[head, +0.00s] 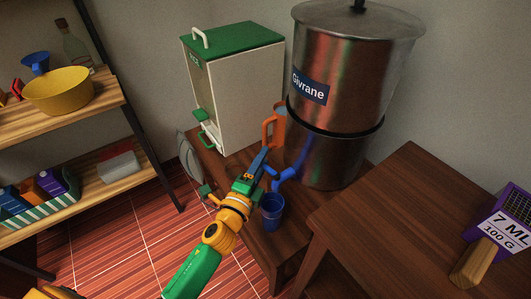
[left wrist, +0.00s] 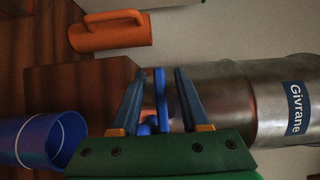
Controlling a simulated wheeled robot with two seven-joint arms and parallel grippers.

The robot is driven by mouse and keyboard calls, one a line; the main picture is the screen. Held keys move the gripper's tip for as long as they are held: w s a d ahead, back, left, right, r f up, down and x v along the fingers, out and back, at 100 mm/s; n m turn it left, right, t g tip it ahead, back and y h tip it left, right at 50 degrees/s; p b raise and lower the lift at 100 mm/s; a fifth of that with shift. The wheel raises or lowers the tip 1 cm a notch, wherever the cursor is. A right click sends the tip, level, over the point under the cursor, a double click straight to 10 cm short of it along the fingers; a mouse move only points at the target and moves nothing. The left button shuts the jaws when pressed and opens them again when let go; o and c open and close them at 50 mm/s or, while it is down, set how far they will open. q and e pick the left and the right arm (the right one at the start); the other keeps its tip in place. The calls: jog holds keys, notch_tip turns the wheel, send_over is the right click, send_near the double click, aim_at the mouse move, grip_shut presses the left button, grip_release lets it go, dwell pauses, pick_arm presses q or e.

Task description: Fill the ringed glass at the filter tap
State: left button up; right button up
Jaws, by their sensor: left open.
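The blue ringed glass (head: 272,212) stands upright on the low wooden bench near the filter. In the left wrist view the glass (left wrist: 30,142) shows a pale ring around it. The filter is a large steel cylinder (head: 335,150) labelled Givrane, with a blue tap (head: 291,171) on its lower part. The glass appears just below the tap's spout; I cannot tell if they line up exactly. My left gripper (head: 264,158) is open at the tap. In the left wrist view a blue tap part (left wrist: 159,90) shows between its fingers. No water is visible.
An orange mug (head: 274,128) stands behind my left gripper, beside the filter. A white dispenser with green lid (head: 240,92) stands to the left.

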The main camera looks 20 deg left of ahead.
pick_arm(q)
jog(key=shift+w+d, duration=0.2)
jog(key=shift+w, duration=1)
grip_shut()
dwell(0.5)
